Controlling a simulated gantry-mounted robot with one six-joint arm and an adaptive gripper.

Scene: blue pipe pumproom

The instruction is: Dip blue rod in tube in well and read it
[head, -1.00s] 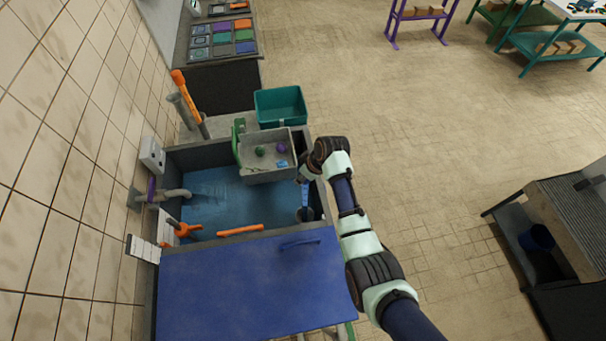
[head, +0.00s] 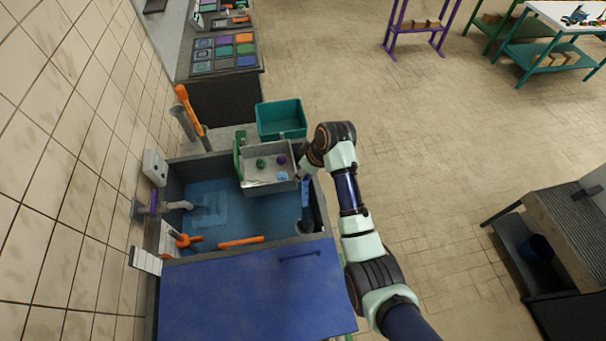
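The blue well (head: 240,212) is a water-filled basin at the left centre of the head view. A short blue rod (head: 306,192) shows upright at the basin's right side, just below my gripper (head: 303,175). The gripper is small and mostly hidden by my wrist, so I cannot see its fingers or whether they close on the rod. A grey tube (head: 302,227) with a round mouth stands in the right corner of the well, below the rod in the picture. The rod's lower end looks near the tube's mouth; I cannot tell whether they touch.
A grey tray (head: 268,181) with small coloured items sits over the well's far edge. A teal bin (head: 281,120) stands behind it. A blue lid (head: 245,295) covers the near side. Orange handles (head: 241,242) lie along the well.

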